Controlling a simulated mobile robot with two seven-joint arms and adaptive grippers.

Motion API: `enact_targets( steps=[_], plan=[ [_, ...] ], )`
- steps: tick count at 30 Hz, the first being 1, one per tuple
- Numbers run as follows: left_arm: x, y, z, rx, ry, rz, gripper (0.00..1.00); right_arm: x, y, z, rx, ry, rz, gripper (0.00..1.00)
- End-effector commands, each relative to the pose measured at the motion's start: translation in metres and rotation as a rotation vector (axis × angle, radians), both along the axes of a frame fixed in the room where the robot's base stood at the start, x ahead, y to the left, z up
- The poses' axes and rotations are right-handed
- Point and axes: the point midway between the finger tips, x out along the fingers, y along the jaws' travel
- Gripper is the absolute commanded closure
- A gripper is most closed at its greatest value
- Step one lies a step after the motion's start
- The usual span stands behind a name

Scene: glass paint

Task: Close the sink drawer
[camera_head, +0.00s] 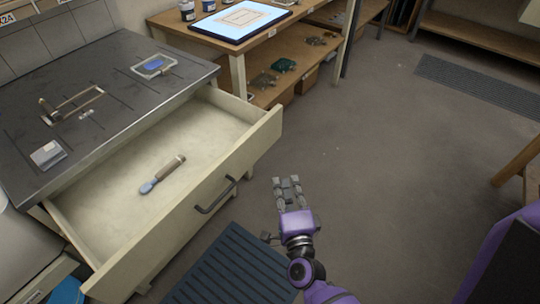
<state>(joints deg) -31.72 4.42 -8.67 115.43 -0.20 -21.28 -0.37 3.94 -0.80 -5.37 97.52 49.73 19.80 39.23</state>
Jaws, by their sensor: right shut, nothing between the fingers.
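The sink drawer (160,262) is a cream wooden drawer pulled well out from under the dark counter. Its front has a dark bar handle (216,197). A small tool with a light handle and a blue-grey end (163,173) lies inside on the drawer floor. My right gripper (287,183) is shut and empty. It shows to the right of the drawer front and handle, apart from them, with its fingers pointing up the picture. My left gripper is not in view.
The dark counter (112,62) above bears a framed tool (75,103), a tray with a blue item (153,66) and a small grey block (47,154). A ribbed blue mat (232,272) lies below the drawer. A wooden shelf table (237,60) stands behind. Open floor lies to the right.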

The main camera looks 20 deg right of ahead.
Motion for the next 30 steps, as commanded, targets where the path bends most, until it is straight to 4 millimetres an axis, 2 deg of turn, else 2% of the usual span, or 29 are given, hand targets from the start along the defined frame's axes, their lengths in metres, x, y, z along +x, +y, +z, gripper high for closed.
enact_targets(
  steps=[12,15,21,30],
  plan=[
    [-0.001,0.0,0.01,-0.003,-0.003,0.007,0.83,0.087,-0.013,0.003,-0.007,-0.003,0.003,1.0],
    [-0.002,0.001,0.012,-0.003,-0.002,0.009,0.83,0.1,-0.002,0.003,-0.003,-0.001,0.004,1.0],
    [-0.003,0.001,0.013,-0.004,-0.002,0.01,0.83,0.114,0.008,0.001,-0.005,0.001,0.002,1.0],
    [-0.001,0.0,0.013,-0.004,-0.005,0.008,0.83,0.116,0.011,0.0,-0.006,0.001,0.003,1.0]
  ],
)
